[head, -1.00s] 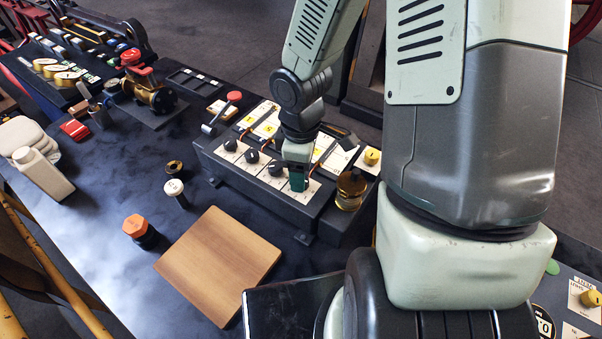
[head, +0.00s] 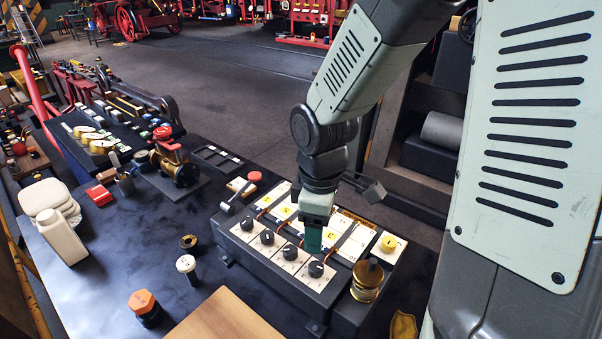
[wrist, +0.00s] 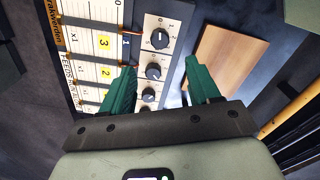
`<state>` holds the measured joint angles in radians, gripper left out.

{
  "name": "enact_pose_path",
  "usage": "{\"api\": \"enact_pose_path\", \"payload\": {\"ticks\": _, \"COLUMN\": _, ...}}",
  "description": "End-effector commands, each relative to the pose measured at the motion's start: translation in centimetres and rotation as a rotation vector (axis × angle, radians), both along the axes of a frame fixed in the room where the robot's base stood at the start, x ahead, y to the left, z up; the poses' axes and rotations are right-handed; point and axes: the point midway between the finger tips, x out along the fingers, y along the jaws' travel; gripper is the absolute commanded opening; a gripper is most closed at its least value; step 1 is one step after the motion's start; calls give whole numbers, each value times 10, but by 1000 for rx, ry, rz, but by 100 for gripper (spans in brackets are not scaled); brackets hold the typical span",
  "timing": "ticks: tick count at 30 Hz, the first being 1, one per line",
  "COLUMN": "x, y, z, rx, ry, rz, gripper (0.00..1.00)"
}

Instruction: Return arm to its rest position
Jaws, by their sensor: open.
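My gripper (head: 313,238) hangs over the control box (head: 245,258) with its row of black knobs, and in the head view its green fingers overlap the box's back part. In the wrist view, my gripper (wrist: 155,85) has its two green fingers spread apart with nothing between them. The black knobs (wrist: 153,72) and numbered labels (wrist: 104,42) of the box show below and beyond the fingers. The fingers appear to be above the box top; the exact gap cannot be told. My arm rises from the gripper toward the upper right of the head view.
A wooden board (head: 222,318), an orange-capped bolt (head: 143,303) and a white-topped knob (head: 187,266) are in front of the box. A brass cup (head: 367,280) sits at the box's right end.

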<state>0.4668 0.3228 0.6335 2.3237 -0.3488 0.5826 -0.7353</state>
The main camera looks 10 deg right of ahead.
Motion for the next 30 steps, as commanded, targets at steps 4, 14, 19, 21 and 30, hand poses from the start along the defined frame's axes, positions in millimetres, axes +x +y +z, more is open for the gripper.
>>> {"api": "enact_pose_path", "payload": {"ticks": 4, "x": 0, "y": -2, "z": 7, "rx": -19, "ry": -14, "rz": -28, "gripper": 61}}
{"api": "enact_pose_path", "payload": {"ticks": 14, "x": -22, "y": -24, "z": 115, "rx": -114, "ry": -244, "rz": -494, "gripper": 61}}
{"api": "enact_pose_path", "payload": {"ticks": 19, "x": -55, "y": -27, "z": 176, "rx": -8, "ry": -382, "rz": -792, "gripper": 61}}
{"api": "enact_pose_path", "payload": {"ticks": 21, "x": -70, "y": -28, "z": 197, "rx": 67, "ry": -421, "rz": -905, "gripper": 61}}
{"api": "enact_pose_path", "payload": {"ticks": 30, "x": -126, "y": -27, "z": 213, "rx": 271, "ry": -437, "rz": -1101, "gripper": 61}}
